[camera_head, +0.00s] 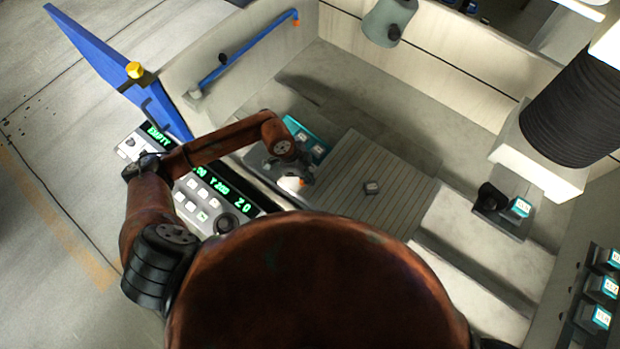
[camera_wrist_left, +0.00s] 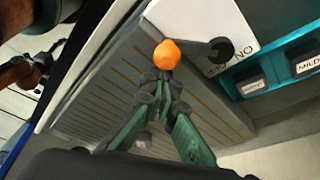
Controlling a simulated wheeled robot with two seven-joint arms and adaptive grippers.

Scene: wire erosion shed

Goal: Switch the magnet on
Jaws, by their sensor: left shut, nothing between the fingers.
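The magnet, a grey ribbed plate (camera_head: 400,195), lies in the middle of the head view and also shows behind my fingers in the left wrist view (camera_wrist_left: 85,95). An orange knob (camera_wrist_left: 166,54) shows just beyond my fingertips. Beside it is a pale switch plate (camera_wrist_left: 195,15) with a dark round part and lettering that seems to read ON. My left gripper (camera_wrist_left: 161,78) has its green fingers shut and empty, with the tips close to the knob; I cannot tell if they touch. The head view shows the left gripper (camera_head: 291,180) small at the plate's left edge. My right gripper is out of view.
A small labelled block (camera_head: 372,188) sits on the ribbed plate. A teal tray (camera_wrist_left: 232,86) holds labelled blocks behind the switch plate. A control panel (camera_head: 205,192) with green readouts lies under my left arm. A dark ribbed column (camera_head: 572,110) stands at right.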

